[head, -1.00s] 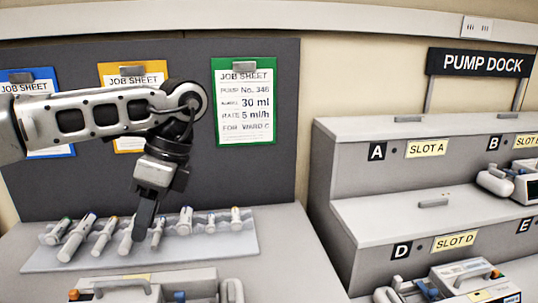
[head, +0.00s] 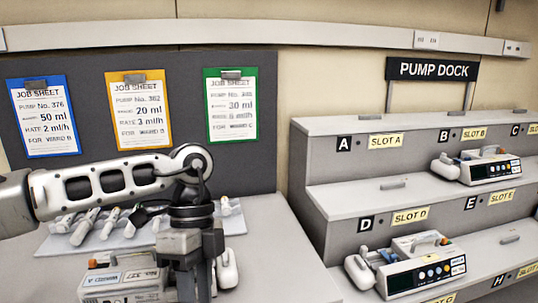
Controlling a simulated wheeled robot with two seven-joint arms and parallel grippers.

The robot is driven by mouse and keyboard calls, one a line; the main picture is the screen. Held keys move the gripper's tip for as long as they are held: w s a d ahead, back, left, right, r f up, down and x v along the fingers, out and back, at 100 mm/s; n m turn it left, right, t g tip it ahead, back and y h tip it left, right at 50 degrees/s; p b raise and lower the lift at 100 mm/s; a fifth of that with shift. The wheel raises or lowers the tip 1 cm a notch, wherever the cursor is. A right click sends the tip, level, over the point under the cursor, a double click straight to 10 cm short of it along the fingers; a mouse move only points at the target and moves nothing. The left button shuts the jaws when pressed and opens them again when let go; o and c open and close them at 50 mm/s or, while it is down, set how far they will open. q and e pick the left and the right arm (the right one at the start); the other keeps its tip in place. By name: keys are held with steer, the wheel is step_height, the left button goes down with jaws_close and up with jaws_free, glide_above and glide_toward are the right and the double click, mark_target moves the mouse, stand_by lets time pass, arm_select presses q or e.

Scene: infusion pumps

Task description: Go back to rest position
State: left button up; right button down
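My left arm comes in from the left, and my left gripper (head: 196,278) points down at the bottom of the head view. It is in front of a pump (head: 125,280) on the left counter and hides part of it. The fingertips are at or past the lower edge, so I cannot see whether they are open, shut or holding anything. My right gripper is not in view.
A tray (head: 55,243) of several syringes lies behind my arm. Blue (head: 45,115), orange (head: 143,110) and green (head: 231,106) job sheets hang on the dark board. The stepped pump dock (head: 340,200) at right holds pumps at slot B (head: 480,165) and slot D (head: 410,265).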

arm_select(q)
steer(key=s+d+f+m+g+h, duration=0.1)
steer(key=s+d+m+g+h, duration=0.15)
steer(key=s+d+h, duration=0.45)
steer(key=s+d+m+g+h, duration=0.2)
steer(key=d+m+h, duration=0.1)
steer(key=d, duration=0.7)
steer(key=w+d+r+n+t+h, duration=0.1)
steer(key=d+r+n+t+h, duration=0.35)
steer(key=h, duration=0.65)
steer(key=w+a+f+n+t+y, duration=0.45)
steer(key=n+t, duration=0.35)
steer(key=t, duration=0.3)
steer(key=w+a+f+n+t+y, duration=0.4)
steer(key=a+f+n+t, duration=0.2)
steer(key=n+t, duration=0.3)
steer(key=s+a+f+n+g+y, duration=0.1)
steer(key=s+a+f+y, duration=0.4)
steer(key=f, duration=0.5)
steer(key=s+a+f+n+g+y, duration=0.1)
steer(key=s+a+f+g+y, duration=0.3)
steer(key=s+a+f, duration=0.3)
steer(key=a+f+y, duration=0.1)
steer(key=a+f, duration=0.2)
steer(key=f, duration=0.1)
steer(key=shift+s+n, duration=0.25)
steer(key=shift+n, duration=0.05)
